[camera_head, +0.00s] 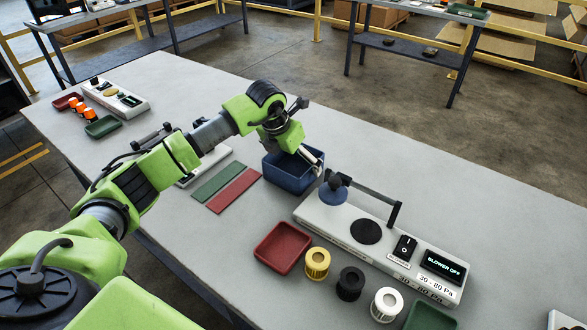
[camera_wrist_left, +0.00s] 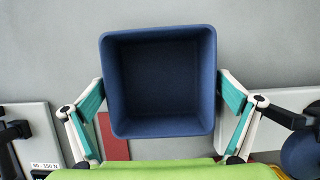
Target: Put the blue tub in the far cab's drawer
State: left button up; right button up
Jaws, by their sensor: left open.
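The blue tub (camera_head: 291,177) stands upright on the grey table, near the middle of the head view. In the left wrist view the tub (camera_wrist_left: 160,128) is seen from above and looks empty. My left gripper (camera_head: 306,157) is over the tub. In the left wrist view my left gripper (camera_wrist_left: 160,95) is open, with one finger on either side of the tub. The fingers look close to its walls; I cannot tell if they touch. My right gripper is out of view. No drawer can be made out.
A white blower unit (camera_head: 325,218) stands right of the tub. A red tray (camera_head: 283,247) and yellow, black and white filters sit in front. Green and red strips (camera_head: 236,191) lie left of the tub. The table's far right (camera_head: 480,190) is clear.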

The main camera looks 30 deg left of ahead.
pick_arm(q)
jog(key=c, duration=1.1)
jog(key=shift+r, duration=0.2)
